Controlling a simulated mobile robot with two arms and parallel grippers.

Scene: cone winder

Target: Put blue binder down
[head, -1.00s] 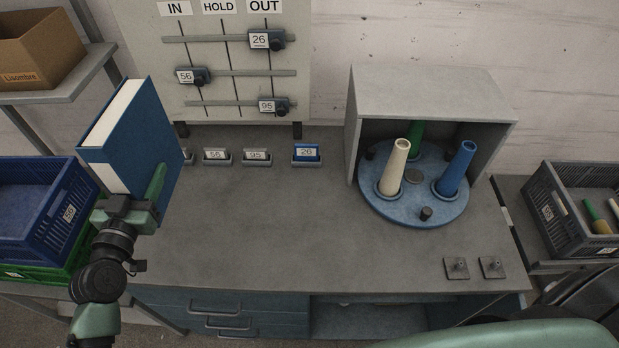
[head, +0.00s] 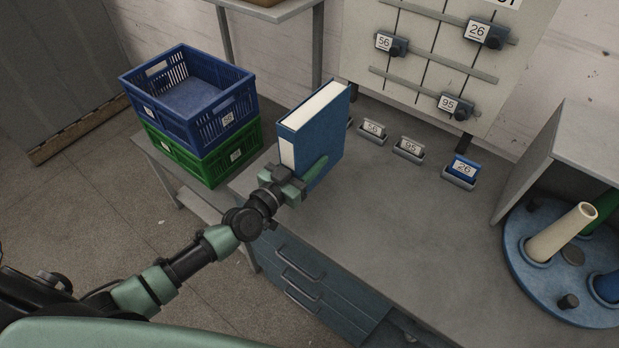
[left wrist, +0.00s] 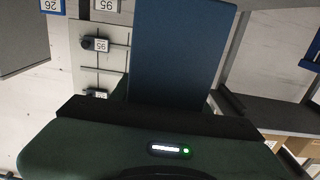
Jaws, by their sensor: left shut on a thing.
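The blue binder (head: 318,132) is upright in my left gripper (head: 296,180), at the left end of the grey table (head: 400,215) in the head view. White page edges show on its top and left side. My left gripper is shut on the binder's lower part. In the left wrist view the binder (left wrist: 180,50) fills the middle in front of the gripper. I cannot tell whether its bottom touches the table. My right gripper is not in view.
A blue crate (head: 183,127) sits on a green crate (head: 200,165) left of the table. Small numbered card holders (head: 408,150) stand along the table's back, below a slider board (head: 440,60). A round blue plate (head: 520,265) with cones is at right. The table's middle is clear.

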